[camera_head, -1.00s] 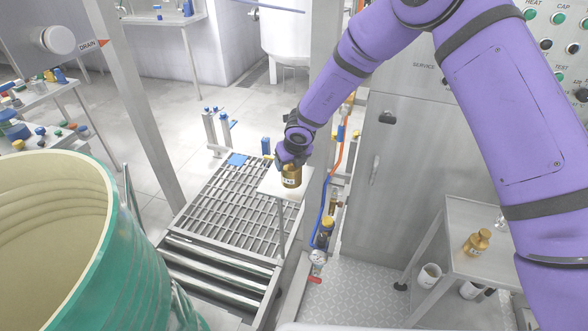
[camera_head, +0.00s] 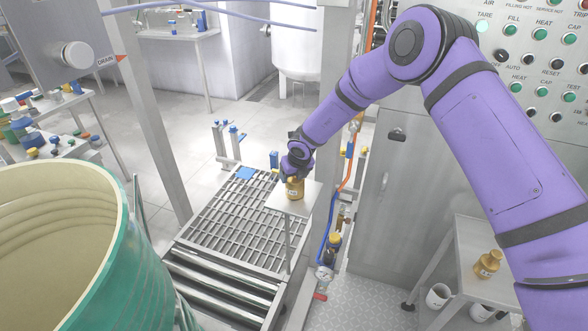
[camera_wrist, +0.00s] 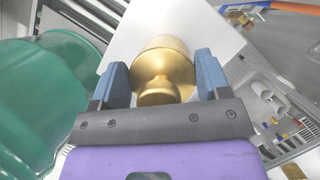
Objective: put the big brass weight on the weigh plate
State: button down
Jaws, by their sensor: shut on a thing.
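The big brass weight (camera_head: 295,189) is at the small white weigh plate (camera_head: 313,196), which stands on a post beside the roller grating. My gripper (camera_head: 297,166) is at the top of the weight. In the wrist view my gripper (camera_wrist: 164,85) has its blue fingers on both sides of the brass weight (camera_wrist: 166,58), shut on it near its knob. The white plate (camera_wrist: 120,48) lies below the weight; I cannot tell whether the base touches it. A second brass weight (camera_head: 488,264) stands on a side table at the right.
A large green open drum (camera_head: 130,250) fills the lower left, also in the wrist view (camera_wrist: 40,110). A metal cabinet (camera_head: 395,180) and a blue and orange hose line (camera_head: 328,230) stand right of the plate.

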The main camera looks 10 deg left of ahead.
jog(key=shift+r, duration=0.1)
jog(key=shift+c, duration=0.5)
grip_release()
jog(key=shift+f, duration=0.2)
jog(key=shift+r, duration=0.15)
jog(key=v, duration=1.2)
jog(key=shift+d, duration=0.1)
